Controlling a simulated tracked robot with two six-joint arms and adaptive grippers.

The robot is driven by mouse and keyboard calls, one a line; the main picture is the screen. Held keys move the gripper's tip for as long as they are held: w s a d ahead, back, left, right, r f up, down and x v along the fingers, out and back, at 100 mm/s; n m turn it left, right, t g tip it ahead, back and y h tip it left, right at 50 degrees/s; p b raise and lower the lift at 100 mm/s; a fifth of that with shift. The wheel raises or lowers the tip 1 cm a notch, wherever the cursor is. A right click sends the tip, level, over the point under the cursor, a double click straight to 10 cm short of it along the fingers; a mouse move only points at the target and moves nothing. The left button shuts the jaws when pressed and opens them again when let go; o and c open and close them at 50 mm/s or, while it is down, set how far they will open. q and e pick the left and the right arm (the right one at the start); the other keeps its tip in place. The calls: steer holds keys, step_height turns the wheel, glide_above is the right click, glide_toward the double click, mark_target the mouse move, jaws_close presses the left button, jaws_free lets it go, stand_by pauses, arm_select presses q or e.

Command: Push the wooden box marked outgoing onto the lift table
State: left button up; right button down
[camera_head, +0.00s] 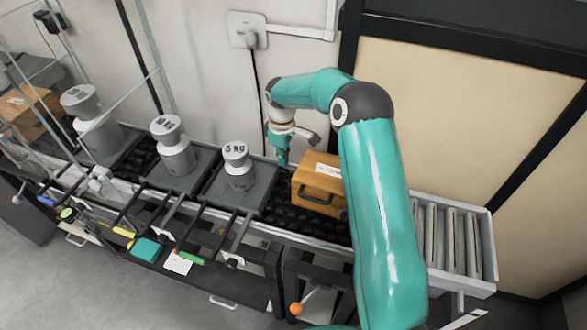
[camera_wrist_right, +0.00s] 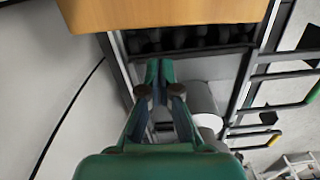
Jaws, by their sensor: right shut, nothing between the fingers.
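The wooden box (camera_head: 318,187) stands on the dark roller track, to the right of the 5 kg weight. It has a white label, too small to read for certain, and a dark handle on its front. My right gripper (camera_head: 282,158) is shut and empty, pointing down close beside the box's left end. In the right wrist view the shut fingers (camera_wrist_right: 160,64) lie below the box (camera_wrist_right: 165,12); I cannot tell whether they touch it. A grey metal roller table (camera_head: 486,250), apparently the lift table, lies to the right, partly behind my arm. My left gripper is not in view.
Grey weights, including the 5 kg weight (camera_head: 236,168), stand on plates left of the box. Another wooden box (camera_head: 28,112) is at the far left. The wall with a socket (camera_head: 247,32) is close behind. An orange knob (camera_head: 296,308) sticks out in front.

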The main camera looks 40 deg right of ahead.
step_height(320, 180, down, 2)
steer(key=shift+f, duration=0.1)
steer(key=s, duration=0.1)
steer(key=s+d+p, duration=0.1)
steer(key=s, duration=0.1)
steer(key=shift+d+f, duration=0.1)
steer(key=shift+s+d, duration=0.1)
steer(key=shift+s, duration=0.15)
steer(key=shift+s+f, duration=0.1)
steer(key=shift+s, duration=0.05)
steer(key=shift+d, duration=0.1)
